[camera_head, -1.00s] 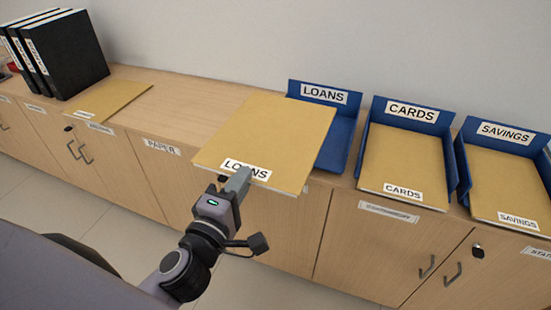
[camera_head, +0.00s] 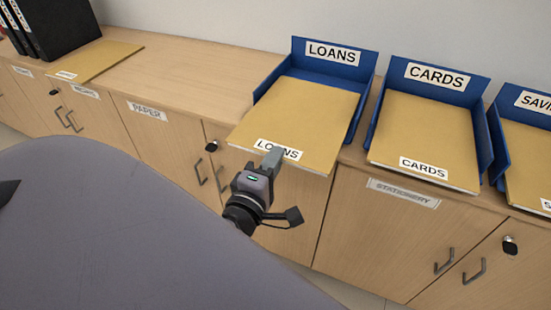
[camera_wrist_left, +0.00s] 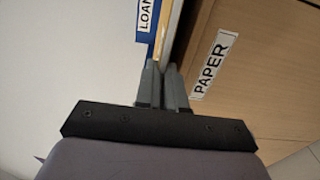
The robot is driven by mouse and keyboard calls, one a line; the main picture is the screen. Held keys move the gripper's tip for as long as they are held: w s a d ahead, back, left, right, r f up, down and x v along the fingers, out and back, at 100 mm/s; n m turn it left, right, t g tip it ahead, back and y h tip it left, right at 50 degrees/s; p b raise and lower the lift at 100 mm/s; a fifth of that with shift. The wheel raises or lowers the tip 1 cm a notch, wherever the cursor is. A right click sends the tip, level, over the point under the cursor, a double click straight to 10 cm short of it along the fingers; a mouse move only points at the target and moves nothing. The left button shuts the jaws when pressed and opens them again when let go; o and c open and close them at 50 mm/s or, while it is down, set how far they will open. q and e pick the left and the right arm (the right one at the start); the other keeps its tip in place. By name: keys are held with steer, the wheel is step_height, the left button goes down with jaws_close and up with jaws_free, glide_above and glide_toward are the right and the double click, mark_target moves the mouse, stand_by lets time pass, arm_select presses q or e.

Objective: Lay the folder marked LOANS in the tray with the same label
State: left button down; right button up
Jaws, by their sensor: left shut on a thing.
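The tan LOANS folder (camera_head: 297,118) lies mostly within the blue LOANS tray (camera_head: 331,61), its labelled front edge sticking out past the counter's front edge. My left gripper (camera_head: 272,157) is shut on that front edge, just by the label. In the left wrist view the gripper fingers (camera_wrist_left: 165,82) close on the folder's edge, with part of the tray's LOANS label (camera_wrist_left: 148,14) beside it. Whether the folder rests on the tray's floor or hangs just above it, I cannot tell. My right gripper is not in view.
The CARDS tray (camera_head: 434,79) stands to the right with its own folder, and the SAVINGS tray (camera_head: 536,104) is beyond it. Another tan folder (camera_head: 98,59) and black binders (camera_head: 62,30) are at the far left. The counter (camera_head: 190,80) between is clear.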

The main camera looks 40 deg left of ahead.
mark_target(291, 135)
arm_select(q)
steer(key=shift+f+b+x, duration=0.1)
steer(key=shift+b+x, duration=0.35)
steer(key=shift+x, duration=1.85)
steer(key=shift+f+b+x, duration=0.15)
steer(key=shift+b+x, duration=0.3)
steer(key=shift+x, duration=1.8)
steer(key=shift+w+f, duration=0.1)
steer(key=shift+f, duration=0.1)
steer(key=shift+d+f, duration=0.1)
steer(key=c, duration=1.1)
jaws_free()
steer(key=shift+c, duration=0.2)
steer(key=shift+p+v, duration=0.35)
steer(key=shift+v, duration=3.25)
steer(key=shift+d, duration=0.1)
